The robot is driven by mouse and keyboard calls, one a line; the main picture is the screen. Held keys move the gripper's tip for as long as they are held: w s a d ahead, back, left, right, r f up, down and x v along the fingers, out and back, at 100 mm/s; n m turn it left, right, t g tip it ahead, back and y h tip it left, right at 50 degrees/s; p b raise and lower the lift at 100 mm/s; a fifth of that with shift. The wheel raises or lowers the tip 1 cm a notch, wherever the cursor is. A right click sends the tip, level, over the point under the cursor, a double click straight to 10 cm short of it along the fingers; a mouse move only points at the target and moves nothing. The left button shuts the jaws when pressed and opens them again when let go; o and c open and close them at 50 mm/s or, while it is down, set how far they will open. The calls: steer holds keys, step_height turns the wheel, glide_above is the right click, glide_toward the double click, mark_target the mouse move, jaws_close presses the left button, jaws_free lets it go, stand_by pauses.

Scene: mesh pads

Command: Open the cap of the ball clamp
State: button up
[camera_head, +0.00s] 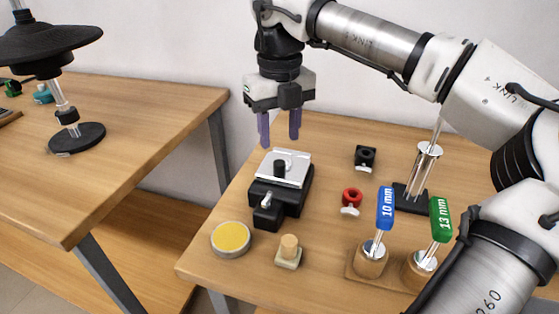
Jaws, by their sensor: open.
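A black clamp-like device (266,216) with a silver top plate (296,160) and a dark post on it stands at the left of the near table; it may be the ball clamp, but I cannot tell for certain. A red ring-shaped piece (352,196) with a pale wing and a small black block (365,154) with a round opening stand to its right. I cannot make out which part is the cap. My gripper (280,128) points down with two purple fingers apart, empty. It appears above and behind the silver plate, without visible contact.
A blue 10 mm driver (385,208) and green 13 mm driver (440,220) stand upright in holders at front right. A yellow round tin (231,238) and wooden peg (288,250) sit in front.

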mark_target(279, 163)
step_height(279, 163, down, 7)
steer(key=shift+f, duration=0.1)
stand_by(0.3)
jaws_close()
